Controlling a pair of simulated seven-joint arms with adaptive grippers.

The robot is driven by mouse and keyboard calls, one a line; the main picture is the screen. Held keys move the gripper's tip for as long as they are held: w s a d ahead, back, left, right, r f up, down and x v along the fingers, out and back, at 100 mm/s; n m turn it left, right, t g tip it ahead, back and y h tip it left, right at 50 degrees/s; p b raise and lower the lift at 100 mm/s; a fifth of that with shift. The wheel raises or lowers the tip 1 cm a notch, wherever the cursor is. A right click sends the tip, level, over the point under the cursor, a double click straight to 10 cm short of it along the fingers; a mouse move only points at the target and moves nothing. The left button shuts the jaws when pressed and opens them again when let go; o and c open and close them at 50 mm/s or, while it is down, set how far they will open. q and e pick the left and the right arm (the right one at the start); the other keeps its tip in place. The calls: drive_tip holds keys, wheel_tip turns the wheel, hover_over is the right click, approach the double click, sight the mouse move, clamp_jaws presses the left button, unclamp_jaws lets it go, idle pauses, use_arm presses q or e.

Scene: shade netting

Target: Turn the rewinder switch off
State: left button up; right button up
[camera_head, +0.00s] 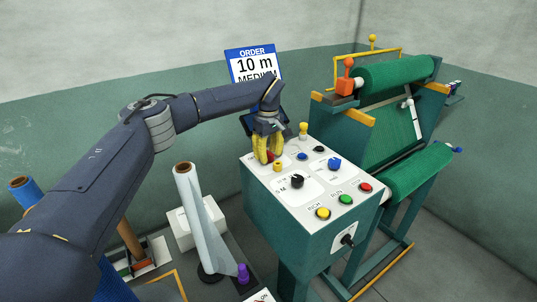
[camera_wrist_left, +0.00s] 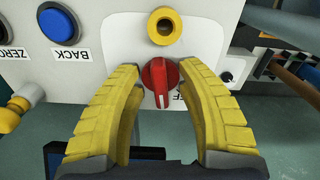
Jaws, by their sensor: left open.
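The control box (camera_head: 310,240) is a green console with a white sloped panel of coloured controls. A red rotary switch (camera_wrist_left: 160,78) with a pointer handle shows on that panel in the left wrist view. A partly hidden label ending in "FF" is beside its handle. My left gripper (camera_head: 268,157) has yellow ribbed fingers and is at the panel's far left corner. In the left wrist view its open fingers stand on either side of the red switch, with gaps between; contact is not visible. In the head view the fingers mostly hide the switch. My right gripper is not in view.
A yellow-ringed control (camera_wrist_left: 165,26) and a blue BACK button (camera_wrist_left: 58,24) are close to the switch. A black knob (camera_head: 297,181) and yellow, green and red buttons are nearer the front. Green netting rolls (camera_head: 395,73) stand right; a pale tube (camera_head: 197,215) stands left.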

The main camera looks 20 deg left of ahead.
use_arm(q)
drive_tip(key=shift+c, duration=0.2)
clamp_jaws()
drive_tip(key=shift+n, duration=0.3)
drive_tip(key=n, duration=0.3)
drive_tip(key=shift+w+n, duration=0.1)
drive_tip(key=shift+n, duration=1.6)
